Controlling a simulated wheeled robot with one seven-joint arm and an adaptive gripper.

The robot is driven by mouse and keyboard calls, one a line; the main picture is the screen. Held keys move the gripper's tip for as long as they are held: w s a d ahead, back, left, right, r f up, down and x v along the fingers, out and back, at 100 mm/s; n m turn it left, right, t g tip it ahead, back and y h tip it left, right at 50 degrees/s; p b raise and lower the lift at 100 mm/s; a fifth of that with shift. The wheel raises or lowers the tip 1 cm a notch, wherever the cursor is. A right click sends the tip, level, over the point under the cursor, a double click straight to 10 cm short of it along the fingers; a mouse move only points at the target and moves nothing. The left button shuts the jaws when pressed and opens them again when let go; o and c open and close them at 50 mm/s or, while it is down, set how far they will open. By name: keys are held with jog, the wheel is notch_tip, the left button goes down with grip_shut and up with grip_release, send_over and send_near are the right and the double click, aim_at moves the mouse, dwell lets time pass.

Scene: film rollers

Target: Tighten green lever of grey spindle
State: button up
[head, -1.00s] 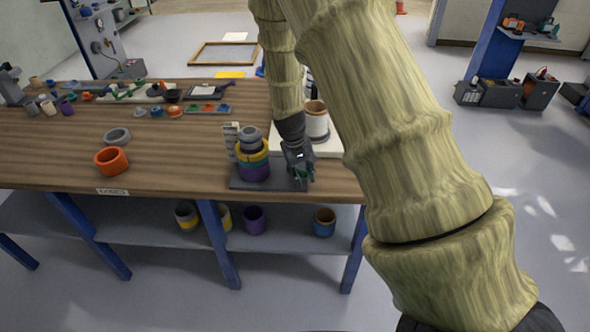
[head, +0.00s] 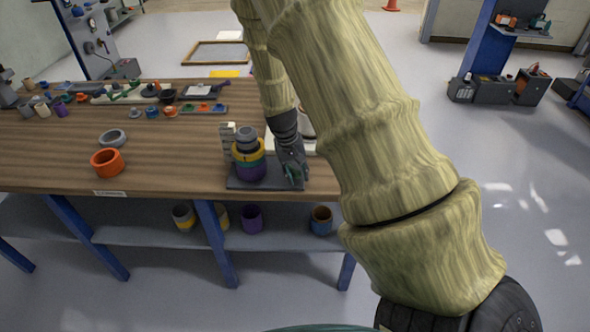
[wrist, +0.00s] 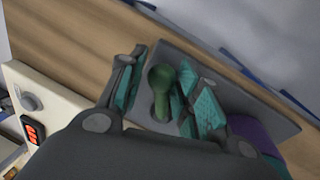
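The grey spindle (head: 246,137) stands upright on a dark base plate (head: 238,184) near the front edge of the bench, with yellow and purple rings around it. In the wrist view, the green lever (wrist: 162,80) has a rounded knob and rises from the dark plate. My gripper (head: 294,178) points down at the right end of the plate. In the wrist view, my gripper (wrist: 164,98) is open, with teal finger pads on either side of the lever. The right finger is close to the lever; contact is unclear. A gap shows on the left.
A pale slotted block (head: 228,138) stands behind the spindle. In the wrist view, a cream box with an orange-lit switch (wrist: 33,130) is at the left.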

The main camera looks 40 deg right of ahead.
jog(key=shift+o, duration=0.8)
jog(key=shift+f, duration=0.1)
jog(key=shift+a, duration=0.1)
jog(key=shift+a, duration=0.1)
notch_tip(320, 180, up, 12)
jog(key=w+a, duration=0.1)
jog(key=shift+a, duration=0.4)
jog(key=shift+f, duration=0.2)
